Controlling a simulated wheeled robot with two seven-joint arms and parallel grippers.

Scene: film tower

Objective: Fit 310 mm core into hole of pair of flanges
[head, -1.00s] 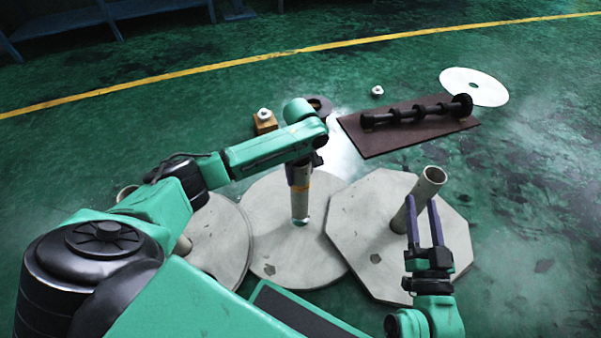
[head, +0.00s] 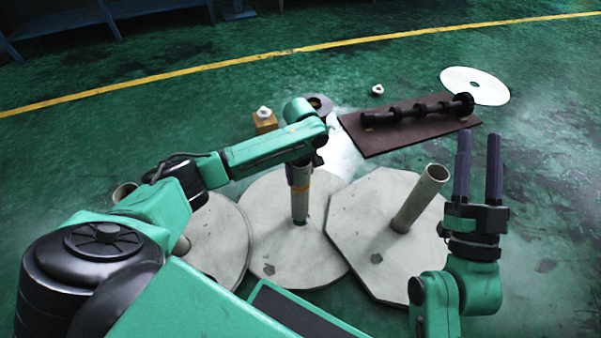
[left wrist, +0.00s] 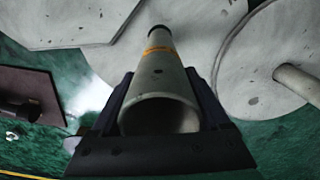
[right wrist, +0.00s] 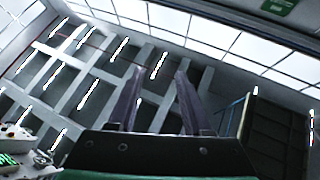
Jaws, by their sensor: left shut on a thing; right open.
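My left gripper (head: 300,176) is shut around the upper part of a grey tubular core (head: 301,204) with an orange band. The core stands near upright over the middle round flange (head: 275,260), its lower end at the flange's dark hole. How far it sits inside is hard to tell. In the left wrist view, the core (left wrist: 160,82) runs between the fingers (left wrist: 161,105) down to the hole. An octagonal flange (head: 350,225) on the right carries a tilted-looking tube (head: 420,198). My right gripper (head: 479,138) is open, empty and pointing up, right of that tube.
Another round flange (head: 222,240) lies at left, partly behind my arm, with a tube (left wrist: 298,82). A brown board (head: 400,143) with a black shaft (head: 415,110), a white disc (head: 475,86) and a wooden block (head: 265,122) lie behind. Floor at right is clear.

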